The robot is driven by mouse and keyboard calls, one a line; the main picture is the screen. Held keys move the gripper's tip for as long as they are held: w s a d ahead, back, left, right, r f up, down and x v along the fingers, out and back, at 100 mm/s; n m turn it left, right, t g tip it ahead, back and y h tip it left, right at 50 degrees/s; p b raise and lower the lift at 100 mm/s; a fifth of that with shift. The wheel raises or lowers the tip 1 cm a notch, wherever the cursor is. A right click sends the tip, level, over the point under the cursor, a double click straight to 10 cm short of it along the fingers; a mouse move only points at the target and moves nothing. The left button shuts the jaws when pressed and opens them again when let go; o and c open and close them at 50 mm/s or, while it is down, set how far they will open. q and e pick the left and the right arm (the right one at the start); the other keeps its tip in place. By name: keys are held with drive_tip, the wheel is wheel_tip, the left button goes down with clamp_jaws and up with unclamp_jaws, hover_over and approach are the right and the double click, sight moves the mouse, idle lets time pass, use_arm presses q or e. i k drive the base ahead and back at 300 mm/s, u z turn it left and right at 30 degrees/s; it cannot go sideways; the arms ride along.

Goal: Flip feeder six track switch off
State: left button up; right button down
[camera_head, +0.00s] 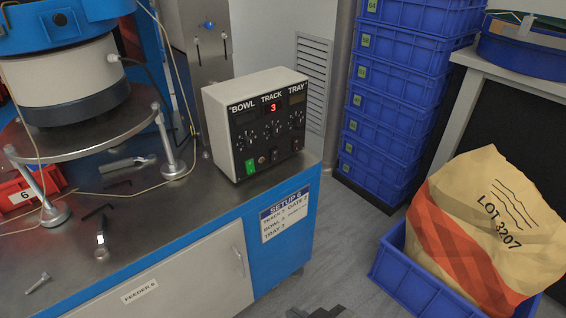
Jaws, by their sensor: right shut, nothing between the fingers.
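The feeder control box (222,130) is white with a black front panel and stands on the metal bench top. The panel is marked BOWL, TRACK and TRAY. The TRACK display (273,107) glows a red 3; the BOWL and TRAY displays look dark. Dials sit below the displays. A green rocker switch (250,167) is at the lower left of the panel. Smaller dark switches (274,156) sit along the lower edge; their positions are too small to tell. My right gripper (319,312) just shows at the bottom edge, shut and empty, well below the box. My left gripper is not in view.
The bench cabinet is labelled FEEDER 6 (140,291) and carries a SETUP 6 card (285,213). A bowl feeder (70,82) stands on the left, with loose tools nearby. Blue crates (385,125) are stacked behind. A sack (485,230) sits in a blue bin at right.

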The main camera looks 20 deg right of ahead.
sight(274, 153)
drive_tip(key=z, duration=0.8)
drive_tip(key=i, duration=0.7)
drive_tip(key=u, duration=1.2)
